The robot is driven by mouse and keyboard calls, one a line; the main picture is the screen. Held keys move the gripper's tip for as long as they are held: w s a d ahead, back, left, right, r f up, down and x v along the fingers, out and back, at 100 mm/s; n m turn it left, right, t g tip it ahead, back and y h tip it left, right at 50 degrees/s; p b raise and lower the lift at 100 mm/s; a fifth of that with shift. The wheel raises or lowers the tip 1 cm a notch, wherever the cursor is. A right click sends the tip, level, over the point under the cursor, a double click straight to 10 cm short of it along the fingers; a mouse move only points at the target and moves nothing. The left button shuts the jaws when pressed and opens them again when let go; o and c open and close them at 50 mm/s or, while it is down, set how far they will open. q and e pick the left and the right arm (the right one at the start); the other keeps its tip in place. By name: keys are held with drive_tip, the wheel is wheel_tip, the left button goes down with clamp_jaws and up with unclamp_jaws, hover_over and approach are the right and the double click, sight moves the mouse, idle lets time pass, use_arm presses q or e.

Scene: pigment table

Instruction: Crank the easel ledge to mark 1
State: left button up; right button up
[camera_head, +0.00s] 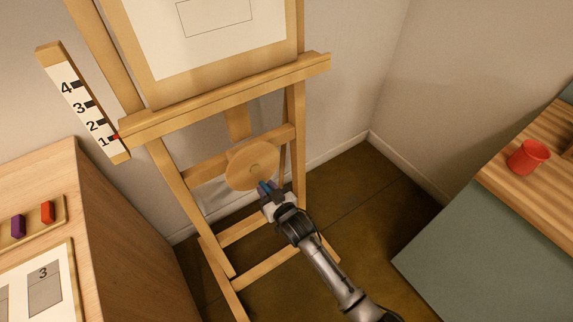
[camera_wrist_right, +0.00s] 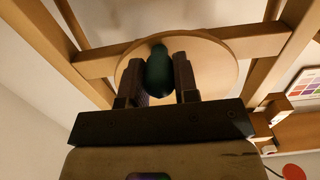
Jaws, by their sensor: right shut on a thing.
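The wooden easel's ledge (camera_head: 230,98) lies across the easel and holds the canvas (camera_head: 205,30). A white scale board (camera_head: 80,102) with marks 1 to 4 stands at the ledge's left end. A small red pointer (camera_head: 117,136) at that end is at or very near mark 1. The round wooden crank disc (camera_head: 250,160) is on the easel's crossbar below the ledge. My right gripper (camera_head: 267,188) is at the disc's lower edge. In the right wrist view its fingers (camera_wrist_right: 158,85) are shut on the dark green crank knob (camera_wrist_right: 158,70). My left gripper is out of view.
A wooden cabinet (camera_head: 100,200) stands at the left, with a tray of coloured blocks (camera_head: 35,222) on top. A table (camera_head: 480,240) with a red cup (camera_head: 528,157) is at the right. Easel legs (camera_head: 215,262) surround my gripper; floor (camera_head: 370,200) is clear at right.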

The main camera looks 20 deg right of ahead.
drive_tip(key=shift+a+r, duration=0.3)
drive_tip(key=shift+r, duration=0.05)
drive_tip(key=shift+s+a, duration=0.15)
drive_tip(key=shift+a, duration=0.25)
drive_tip(key=o, duration=0.5)
drive_tip(key=shift+o, duration=1.4)
drive_tip(key=shift+a+f, duration=0.15)
drive_tip(key=shift+f, duration=0.05)
drive_tip(key=shift+o, duration=1.3)
drive_tip(key=shift+d+f, duration=0.1)
drive_tip(key=shift+d, duration=0.1)
